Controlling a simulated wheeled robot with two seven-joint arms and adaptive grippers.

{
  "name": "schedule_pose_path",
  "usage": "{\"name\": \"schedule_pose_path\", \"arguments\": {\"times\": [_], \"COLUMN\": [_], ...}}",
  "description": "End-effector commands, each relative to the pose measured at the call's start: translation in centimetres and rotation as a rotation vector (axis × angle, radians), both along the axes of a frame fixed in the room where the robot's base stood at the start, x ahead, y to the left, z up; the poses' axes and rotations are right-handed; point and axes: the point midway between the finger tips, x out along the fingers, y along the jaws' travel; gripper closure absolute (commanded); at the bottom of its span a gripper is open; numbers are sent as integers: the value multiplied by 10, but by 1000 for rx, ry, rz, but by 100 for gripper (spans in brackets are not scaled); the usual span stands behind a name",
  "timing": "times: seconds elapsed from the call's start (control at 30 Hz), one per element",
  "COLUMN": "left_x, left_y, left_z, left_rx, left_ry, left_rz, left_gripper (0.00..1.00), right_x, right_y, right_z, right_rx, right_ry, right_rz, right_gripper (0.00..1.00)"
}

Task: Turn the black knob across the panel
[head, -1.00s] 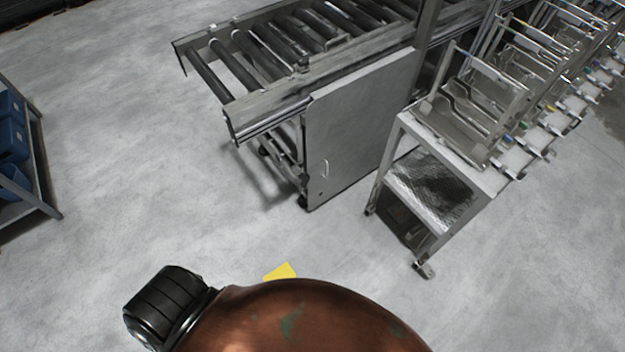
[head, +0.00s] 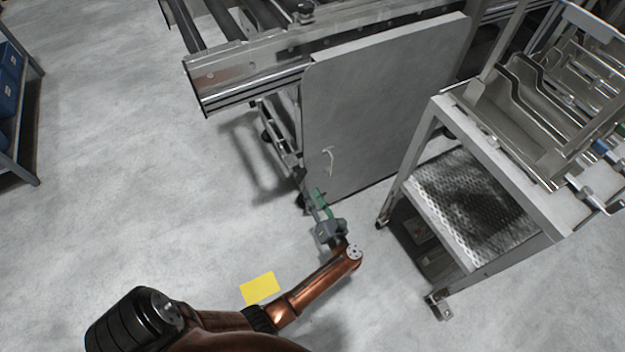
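The grey panel (head: 385,105) is a flat upright door on the side of the roller conveyor. A curved metal handle (head: 331,161) sits near its lower left edge. A small black knob-like part (head: 304,8) stands on the conveyor rail above the panel; I cannot tell whether it is the task's knob. My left gripper (head: 316,197), with greenish fingers, is just below the handle, in front of the panel's lower left corner, and hides that corner. Its finger opening is too small to judge, and I cannot tell whether it touches the panel. My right gripper is not in view.
A metal cart (head: 453,121) with a perforated lower shelf stands right of the panel, close to my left arm. A yellow marker (head: 260,288) lies on the floor. A shelf with blue bins (head: 9,62) stands at far left. The floor between is clear.

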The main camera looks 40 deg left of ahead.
Motion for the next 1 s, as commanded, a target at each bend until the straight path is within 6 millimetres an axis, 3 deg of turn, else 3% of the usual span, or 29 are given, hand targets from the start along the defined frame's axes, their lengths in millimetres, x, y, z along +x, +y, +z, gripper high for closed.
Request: {"name": "schedule_pose_path", "arguments": {"times": [0.17,0.6,1.0], "left_x": [2,26,29], "left_y": [7,64,71], "left_z": [-4,-4,-2], "left_rx": [-52,-48,-48], "left_ry": [-46,-42,-42], "left_rz": [43,39,38], "left_gripper": [74,74,74], "right_x": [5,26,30], "right_y": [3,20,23], "right_z": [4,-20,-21], "right_rx": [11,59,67], "right_ry": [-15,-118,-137], "right_rz": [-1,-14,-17], "right_gripper": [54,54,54]}}
